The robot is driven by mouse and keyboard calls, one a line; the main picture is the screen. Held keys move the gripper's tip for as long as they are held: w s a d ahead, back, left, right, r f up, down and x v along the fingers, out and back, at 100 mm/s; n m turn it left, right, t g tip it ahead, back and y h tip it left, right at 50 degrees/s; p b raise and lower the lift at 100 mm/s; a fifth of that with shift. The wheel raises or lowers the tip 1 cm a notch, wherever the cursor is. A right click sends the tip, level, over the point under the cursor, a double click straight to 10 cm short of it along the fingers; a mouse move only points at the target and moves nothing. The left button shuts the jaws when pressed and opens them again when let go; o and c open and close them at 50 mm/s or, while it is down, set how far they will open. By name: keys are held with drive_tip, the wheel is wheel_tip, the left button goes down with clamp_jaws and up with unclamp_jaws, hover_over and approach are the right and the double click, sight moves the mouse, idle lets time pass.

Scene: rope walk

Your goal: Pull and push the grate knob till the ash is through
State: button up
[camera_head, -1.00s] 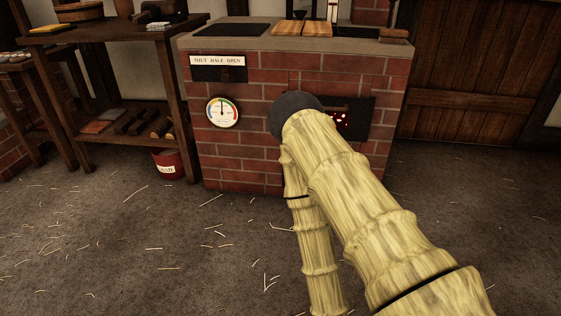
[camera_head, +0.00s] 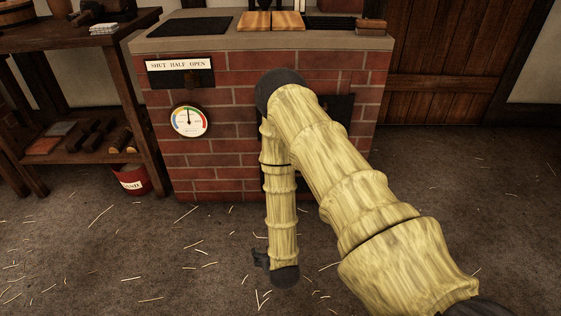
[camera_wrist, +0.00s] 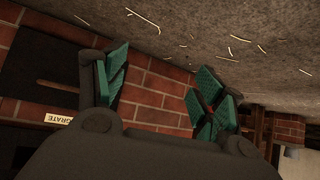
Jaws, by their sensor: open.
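The brick stove (camera_head: 225,150) stands ahead in the head view, with a dark panel (camera_head: 338,106) on its front, partly behind my arm. In the wrist view a GRATE label (camera_wrist: 59,119) is on the brick at lower left, beside a dark panel (camera_wrist: 30,70) with a thin brown bar (camera_wrist: 57,86). I cannot make out the grate knob or the ash. My gripper (camera_wrist: 160,85) is open and empty, its green pads apart with brick wall and floor beyond. The label is outside the left finger. In the head view only a small dark part of the gripper shows, low beside my wrist.
A damper plate marked SHUT HALF OPEN (camera_head: 180,65) and a round gauge (camera_head: 189,121) are on the stove's left front. A wooden shelf (camera_head: 80,35) and a red sand bucket (camera_head: 131,180) stand left. The straw-strewn floor ahead is otherwise clear.

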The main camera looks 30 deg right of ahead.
drive_tip(key=w+d+r+m+t+h+p, duration=0.25)
drive_tip(key=w+d+r+t+h, duration=0.4)
drive_tip(key=w+d+r, duration=0.8)
drive_tip(key=shift+m+g, duration=0.35)
drive_tip(key=shift+m, duration=0.1)
drive_tip(key=b+x, duration=0.2)
drive_tip(key=x, duration=0.3)
drive_tip(key=b+x, duration=0.2)
drive_tip(key=x, duration=0.4)
drive_tip(key=shift+s+d, duration=0.25)
drive_tip(key=shift+d, duration=0.1)
drive_tip(key=shift+c, duration=0.3)
